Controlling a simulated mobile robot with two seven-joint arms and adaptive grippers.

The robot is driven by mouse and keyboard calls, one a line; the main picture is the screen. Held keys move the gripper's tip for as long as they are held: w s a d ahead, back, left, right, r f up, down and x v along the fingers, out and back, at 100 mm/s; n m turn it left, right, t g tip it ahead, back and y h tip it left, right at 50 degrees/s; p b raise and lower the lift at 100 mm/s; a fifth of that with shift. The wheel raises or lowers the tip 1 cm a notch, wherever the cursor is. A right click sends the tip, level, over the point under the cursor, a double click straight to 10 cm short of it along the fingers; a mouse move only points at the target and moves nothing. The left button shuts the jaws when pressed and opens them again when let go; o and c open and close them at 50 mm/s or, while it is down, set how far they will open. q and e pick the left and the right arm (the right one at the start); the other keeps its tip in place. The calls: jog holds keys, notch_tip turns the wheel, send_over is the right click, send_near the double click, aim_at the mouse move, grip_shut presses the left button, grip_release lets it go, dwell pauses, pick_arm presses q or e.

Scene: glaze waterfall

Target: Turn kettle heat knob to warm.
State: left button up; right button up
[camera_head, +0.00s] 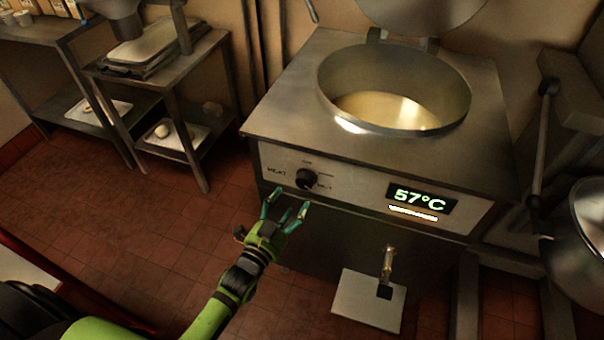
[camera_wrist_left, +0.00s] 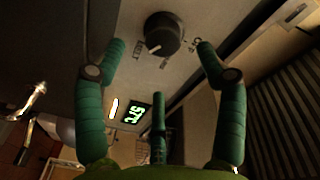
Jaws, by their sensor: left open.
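The steel kettle (camera_head: 300,110) stands at centre right with its round lid raised and yellowish liquid inside. Its black heat knob (camera_head: 307,179) sits at the left of the front panel, with small lettering around it. My right gripper is out of view.
A lit display (camera_head: 421,199) on the panel reads 57°C. A tap (camera_head: 387,264) juts out below it, over a pale square plate (camera_head: 368,302). Steel tables (camera_head: 150,65) stand at the left. A steel bowl (camera_head: 590,225) is at the right edge. Tiled floor is clear at left.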

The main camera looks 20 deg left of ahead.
aim_at(303, 184)
pick_arm(q)
jog(key=w, duration=0.4)
jog(key=w+d, duration=0.1)
jog(key=w, duration=0.1)
jog(key=shift+w+r+p, duration=0.15)
jog(key=shift+r+p, duration=0.15)
jog(key=shift+p, duration=0.05)
jog(key=shift+w+d, duration=0.1)
jog(key=shift+w, duration=0.2)
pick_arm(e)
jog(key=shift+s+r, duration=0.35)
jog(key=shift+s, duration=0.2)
pick_arm(q)
jog(key=c, duration=1.1)
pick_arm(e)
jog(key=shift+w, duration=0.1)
